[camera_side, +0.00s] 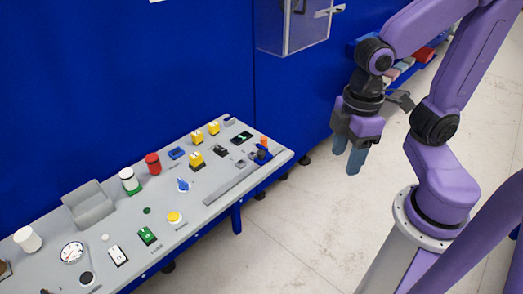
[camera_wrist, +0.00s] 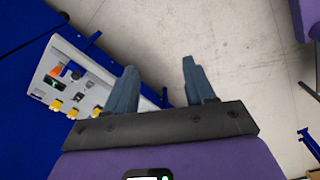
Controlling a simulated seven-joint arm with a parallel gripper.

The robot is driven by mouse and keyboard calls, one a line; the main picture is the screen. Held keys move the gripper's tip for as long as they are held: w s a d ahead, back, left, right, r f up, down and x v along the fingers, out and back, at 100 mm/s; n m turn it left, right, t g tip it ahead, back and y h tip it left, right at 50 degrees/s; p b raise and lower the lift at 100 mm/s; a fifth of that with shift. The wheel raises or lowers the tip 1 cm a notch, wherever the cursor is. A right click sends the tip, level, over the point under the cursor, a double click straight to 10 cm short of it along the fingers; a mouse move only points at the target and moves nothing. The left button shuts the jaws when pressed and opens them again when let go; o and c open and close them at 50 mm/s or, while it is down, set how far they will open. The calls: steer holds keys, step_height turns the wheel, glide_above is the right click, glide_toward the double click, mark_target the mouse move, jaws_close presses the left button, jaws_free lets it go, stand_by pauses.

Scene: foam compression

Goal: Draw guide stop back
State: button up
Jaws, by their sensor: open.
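My gripper (camera_side: 356,158) hangs in the air to the right of the grey control panel (camera_side: 110,245), fingers pointing down. In the wrist view my gripper (camera_wrist: 160,72) shows two blue-grey fingers spread apart with nothing between them. A long grey rail (camera_side: 230,185) lies near the panel's right front edge. I cannot tell for certain which part is the guide stop. The gripper is well clear of all of these.
Yellow switches (camera_side: 196,159), a red button (camera_side: 153,163), a blue knob (camera_side: 183,185) and a grey open box (camera_side: 88,204) stand on the panel. A clear-fronted cabinet (camera_side: 292,25) hangs on the blue wall. Open floor lies beneath my gripper.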

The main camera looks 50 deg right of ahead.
steer(key=w+a+m, duration=0.2)
steer(key=w, duration=0.7)
steer(key=m, duration=0.7)
glide_above(261, 152)
step_height(261, 152, down, 4)
step_height(261, 152, down, 17)
steer(key=shift+w, duration=0.1)
jaws_close()
